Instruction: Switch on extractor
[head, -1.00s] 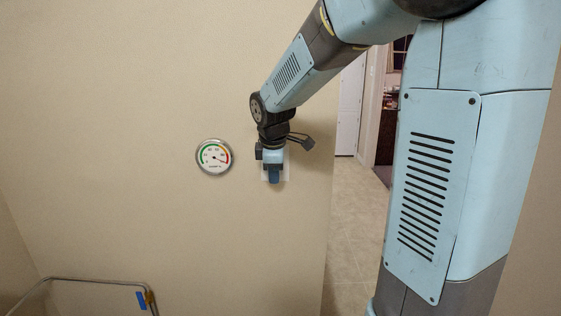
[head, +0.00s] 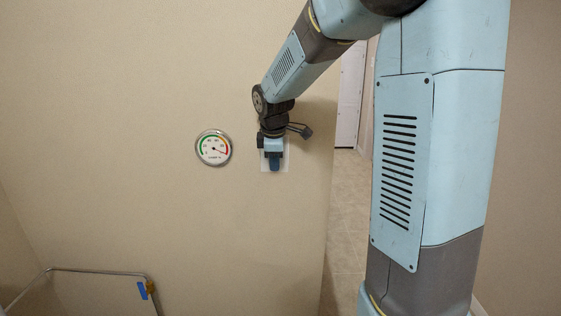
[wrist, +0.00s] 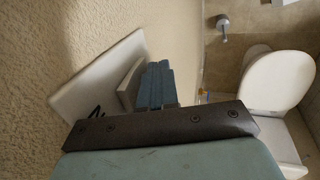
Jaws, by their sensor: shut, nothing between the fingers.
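The extractor switch is a white wall plate (head: 284,163) on the beige wall, partly hidden behind my gripper in the head view. In the wrist view the plate (wrist: 78,92) shows at the left with a raised white rocker (wrist: 128,88) and a small black mark. My gripper (head: 274,166) is in front of the plate, its blue fingers pointing down. In the wrist view the fingers (wrist: 155,84) are together and empty, right beside the rocker. I cannot tell whether they touch it.
A round dial gauge (head: 213,148) hangs on the wall left of the plate. A metal rail (head: 95,271) with a blue tag stands at lower left. The wall ends at a doorway with tiled floor (head: 345,215). A toilet (wrist: 275,80) shows in the wrist view.

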